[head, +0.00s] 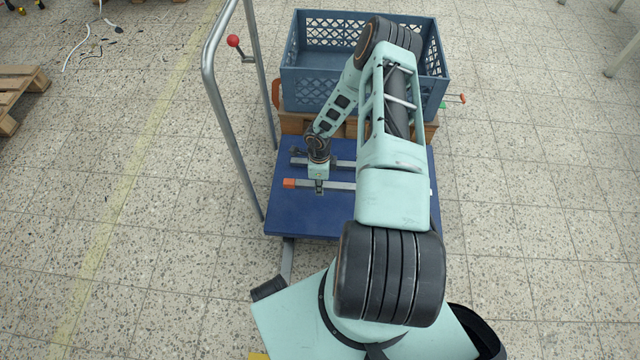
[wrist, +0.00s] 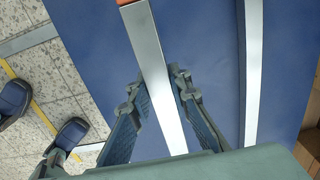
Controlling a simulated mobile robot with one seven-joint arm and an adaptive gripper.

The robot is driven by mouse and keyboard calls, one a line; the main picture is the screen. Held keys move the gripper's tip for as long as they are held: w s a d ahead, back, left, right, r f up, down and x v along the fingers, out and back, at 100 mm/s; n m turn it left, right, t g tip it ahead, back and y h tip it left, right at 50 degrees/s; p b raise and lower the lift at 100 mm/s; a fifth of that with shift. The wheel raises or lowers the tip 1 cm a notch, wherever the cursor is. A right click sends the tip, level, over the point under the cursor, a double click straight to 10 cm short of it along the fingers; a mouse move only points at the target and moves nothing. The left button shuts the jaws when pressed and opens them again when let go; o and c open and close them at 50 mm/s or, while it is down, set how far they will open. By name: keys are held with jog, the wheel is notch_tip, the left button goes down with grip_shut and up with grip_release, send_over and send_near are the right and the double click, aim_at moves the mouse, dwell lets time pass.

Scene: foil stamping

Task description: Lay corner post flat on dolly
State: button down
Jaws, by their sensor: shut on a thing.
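The corner post, a grey metal bar with an orange end (head: 289,183), lies level across the near part of the blue dolly deck (head: 300,217). In the wrist view the post (wrist: 152,60) runs between my gripper's two fingers (wrist: 157,88), which are shut on it from both sides. My gripper (head: 319,183) points down over the deck. I cannot tell whether the post touches the deck. A second grey bar (head: 343,163) lies on the deck behind it, roughly parallel and apart; it also shows in the wrist view (wrist: 253,70).
A blue-grey crate (head: 320,85) stands on wooden supports at the dolly's far end. A grey tubular handle (head: 225,125) rises along the dolly's left side, near a red-knobbed lever (head: 233,41). A wooden pallet (head: 18,95) lies far left. Tiled floor is open on the right.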

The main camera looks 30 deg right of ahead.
aim_at(320, 199)
jog(key=shift+f+b, duration=2.5)
jog(key=shift+f, duration=1.05)
jog(key=c, duration=2)
grip_release()
jog(key=shift+d, duration=0.1)
jog(key=shift+o, duration=1.4)
jog(key=shift+f, duration=0.25)
jog(key=shift+s, duration=0.1)
jog(key=shift+s+r, duration=0.15)
jog(key=r, duration=1.2)
jog(key=shift+w+r, duration=0.1)
jog(key=shift+w, duration=0.1)
